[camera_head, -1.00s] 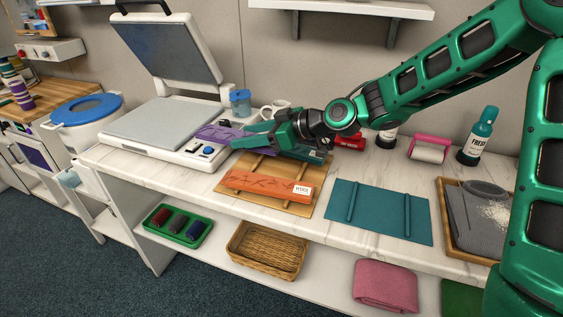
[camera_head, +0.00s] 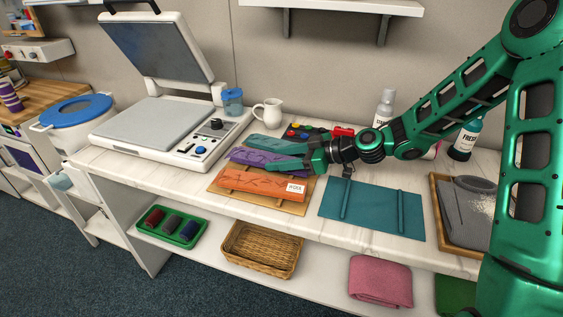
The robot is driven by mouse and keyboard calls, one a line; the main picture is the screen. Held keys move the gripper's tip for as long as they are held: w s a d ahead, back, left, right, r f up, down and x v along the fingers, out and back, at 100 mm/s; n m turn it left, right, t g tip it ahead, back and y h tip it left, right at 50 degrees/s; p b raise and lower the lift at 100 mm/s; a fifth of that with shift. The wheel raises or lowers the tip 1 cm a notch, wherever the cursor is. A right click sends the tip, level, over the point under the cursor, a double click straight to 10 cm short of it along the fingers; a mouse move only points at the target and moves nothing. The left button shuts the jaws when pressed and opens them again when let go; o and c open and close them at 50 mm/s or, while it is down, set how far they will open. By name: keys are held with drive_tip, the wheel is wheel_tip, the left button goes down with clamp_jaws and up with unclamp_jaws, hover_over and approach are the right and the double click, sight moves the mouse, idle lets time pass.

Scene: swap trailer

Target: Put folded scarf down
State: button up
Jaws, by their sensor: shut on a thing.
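My gripper (camera_head: 276,160) is shut on the folded purple scarf (camera_head: 250,157). It comes in from the right and hides part of the scarf. The purple scarf is over the wooden board (camera_head: 225,183), between an orange folded piece (camera_head: 262,185) with a white "WOOL" label in front and a teal folded piece (camera_head: 264,144) behind. I cannot tell whether the scarf touches the board.
An empty teal board (camera_head: 372,207) with two rails lies to the right. A tray (camera_head: 441,211) with grey cloth is beyond it. The open press (camera_head: 160,125) stands left, with a white jug (camera_head: 269,112) and blue-lidded jar (camera_head: 232,102) behind.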

drive_tip(key=shift+f, duration=0.55)
drive_tip(key=o, duration=0.8)
